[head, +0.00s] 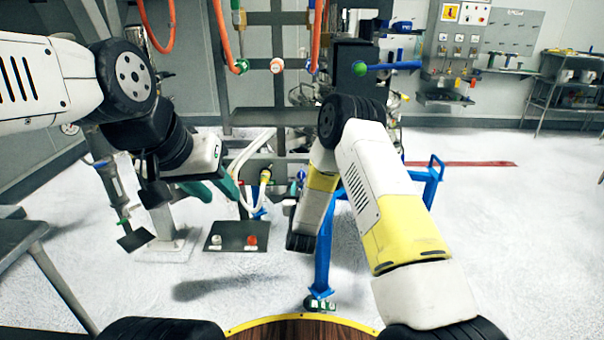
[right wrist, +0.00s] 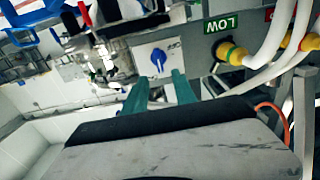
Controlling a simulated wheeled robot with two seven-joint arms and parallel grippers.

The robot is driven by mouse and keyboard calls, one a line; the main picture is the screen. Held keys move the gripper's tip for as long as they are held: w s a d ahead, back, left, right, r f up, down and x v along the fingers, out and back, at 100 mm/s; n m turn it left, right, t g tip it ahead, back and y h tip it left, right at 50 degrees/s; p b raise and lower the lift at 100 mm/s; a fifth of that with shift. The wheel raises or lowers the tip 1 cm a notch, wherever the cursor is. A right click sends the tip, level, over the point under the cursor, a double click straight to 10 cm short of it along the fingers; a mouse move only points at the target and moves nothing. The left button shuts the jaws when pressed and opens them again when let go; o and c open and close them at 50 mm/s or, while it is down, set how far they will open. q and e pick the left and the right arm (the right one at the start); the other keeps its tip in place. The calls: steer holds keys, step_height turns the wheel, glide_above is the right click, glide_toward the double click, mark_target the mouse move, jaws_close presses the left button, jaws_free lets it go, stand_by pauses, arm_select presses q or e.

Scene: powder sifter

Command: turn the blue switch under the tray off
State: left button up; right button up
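The blue switch (right wrist: 158,59) is a knob on a pale panel (right wrist: 172,48), near the middle of the right wrist view. My right gripper (right wrist: 160,78) has two teal fingers, apart and empty. Their tips appear just below the switch in that view, one to each side; I cannot tell how far in front of it they are. In the head view my right forearm hides most of the right gripper. My left gripper (head: 218,186) is open and empty, with teal fingers spread, left of the frame. I cannot clearly make out the tray.
A blue post (head: 322,255) stands near my right arm.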

mark_target(301, 174)
steer(key=w, duration=0.7)
jaws_close()
